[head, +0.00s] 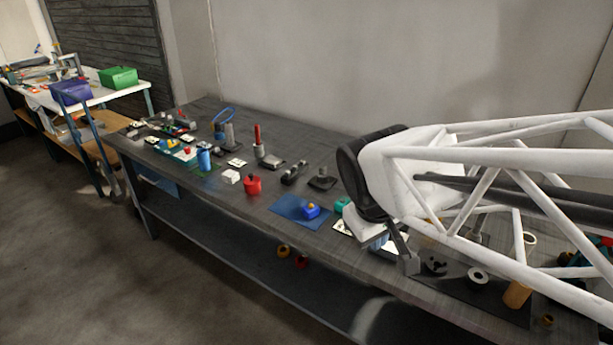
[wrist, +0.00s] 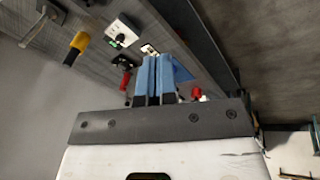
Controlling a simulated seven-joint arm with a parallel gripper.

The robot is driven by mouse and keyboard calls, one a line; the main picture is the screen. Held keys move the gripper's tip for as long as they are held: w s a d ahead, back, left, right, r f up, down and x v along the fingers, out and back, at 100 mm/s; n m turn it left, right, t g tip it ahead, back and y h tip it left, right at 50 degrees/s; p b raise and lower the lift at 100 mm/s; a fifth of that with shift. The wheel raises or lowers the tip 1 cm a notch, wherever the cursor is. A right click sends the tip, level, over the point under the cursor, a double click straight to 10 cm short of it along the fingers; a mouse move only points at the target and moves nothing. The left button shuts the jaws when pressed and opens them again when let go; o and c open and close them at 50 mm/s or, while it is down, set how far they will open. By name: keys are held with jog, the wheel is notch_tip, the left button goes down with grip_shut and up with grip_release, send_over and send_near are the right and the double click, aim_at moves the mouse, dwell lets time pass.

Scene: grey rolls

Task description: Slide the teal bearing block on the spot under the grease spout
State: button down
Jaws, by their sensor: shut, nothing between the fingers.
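A small teal block (head: 342,205) stands on the grey bench, just right of a blue mat (head: 288,207) and left of my gripper; I take it for the bearing block. My gripper (head: 378,243) is low over the bench front, partly hidden by its own white body. In the wrist view its blue fingers (wrist: 154,80) are together with nothing between them. The teal block cannot be made out for sure in the wrist view. I cannot tell which fixture is the grease spout, nor see the spot under it; my arm covers part of the bench.
A blue piece with an orange top (head: 311,210) sits on the mat. A red container (head: 253,185), a white cube (head: 231,176) and a dark stand (head: 321,179) are farther left.

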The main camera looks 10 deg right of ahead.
aim_at(336, 207)
jog(key=w+d+f+n+h, duration=0.25)
jog(key=w+n, duration=0.35)
jog(key=w, duration=0.5)
jog(key=w+a+f+n+t+h, duration=0.1)
jog(key=w+a+f+n+t, duration=0.1)
jog(key=w+f+n, duration=0.7)
jog(key=w+a+f+n+t+h, duration=0.1)
jog(key=w+a+f+n+t, duration=0.1)
jog(key=w+f+n, duration=0.7)
jog(key=w+a+f, duration=0.1)
jog(key=w, duration=0.5)
jog(key=shift+w, duration=0.15)
jog(key=x, duration=0.9)
jog(key=shift+d+f, duration=0.15)
jog(key=shift+f, duration=0.1)
jog(key=shift+w+d+f, duration=0.1)
jog(key=shift+w+d, duration=0.6)
jog(key=shift+w, duration=0.15)
jog(key=shift+w+d, duration=0.75)
jog(key=shift+d, duration=0.05)
